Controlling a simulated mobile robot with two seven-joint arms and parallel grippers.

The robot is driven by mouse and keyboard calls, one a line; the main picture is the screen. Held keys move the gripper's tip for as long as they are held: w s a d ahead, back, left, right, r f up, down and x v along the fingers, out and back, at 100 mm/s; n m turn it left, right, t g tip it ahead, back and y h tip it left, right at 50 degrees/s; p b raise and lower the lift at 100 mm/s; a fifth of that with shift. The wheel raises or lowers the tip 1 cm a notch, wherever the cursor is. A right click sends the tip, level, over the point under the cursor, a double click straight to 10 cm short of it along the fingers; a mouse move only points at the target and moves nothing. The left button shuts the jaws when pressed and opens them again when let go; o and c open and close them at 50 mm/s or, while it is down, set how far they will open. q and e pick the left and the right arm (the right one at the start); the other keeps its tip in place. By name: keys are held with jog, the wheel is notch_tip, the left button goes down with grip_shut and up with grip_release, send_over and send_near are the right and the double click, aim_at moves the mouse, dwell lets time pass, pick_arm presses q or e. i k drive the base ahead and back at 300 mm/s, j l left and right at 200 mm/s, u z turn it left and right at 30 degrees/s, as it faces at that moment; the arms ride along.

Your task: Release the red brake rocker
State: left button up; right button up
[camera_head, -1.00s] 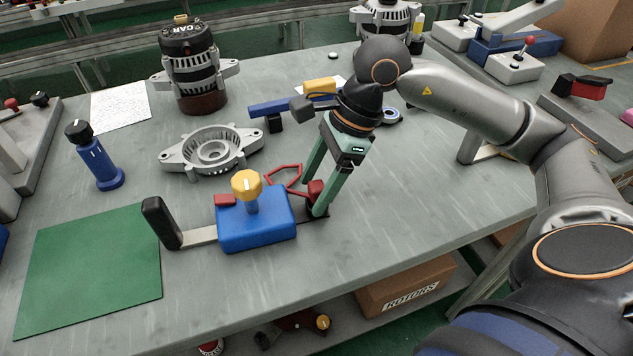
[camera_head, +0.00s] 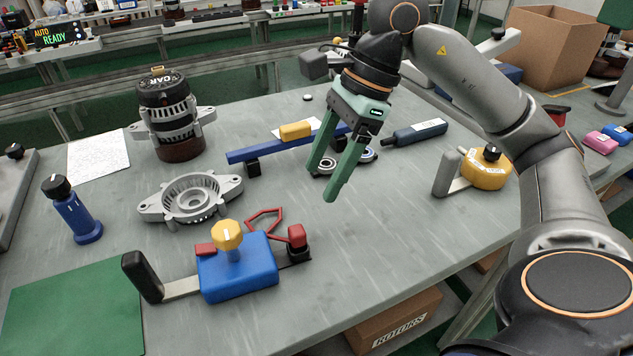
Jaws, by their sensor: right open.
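A blue box (camera_head: 238,276) with a yellow knob (camera_head: 228,235) on top stands near the front of the grey bench. A red block (camera_head: 297,235), which looks like the rocker, sits upright at the box's right end above a dark base. A smaller red block (camera_head: 205,249) sits at the box's top left. I cannot tell for sure which is the brake rocker. My right gripper (camera_head: 322,187) is open and empty, above the bench, up and to the right of the right red block and apart from it. My left gripper is not in view.
A black-handled lever (camera_head: 142,277) sticks out left of the blue box, and a red wire guard (camera_head: 265,222) stands behind it. A grey alternator housing (camera_head: 192,197), a blue bar (camera_head: 270,150) and a yellow round tool (camera_head: 486,168) lie around.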

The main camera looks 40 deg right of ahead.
aim_at(208, 248)
jog(key=k, duration=1)
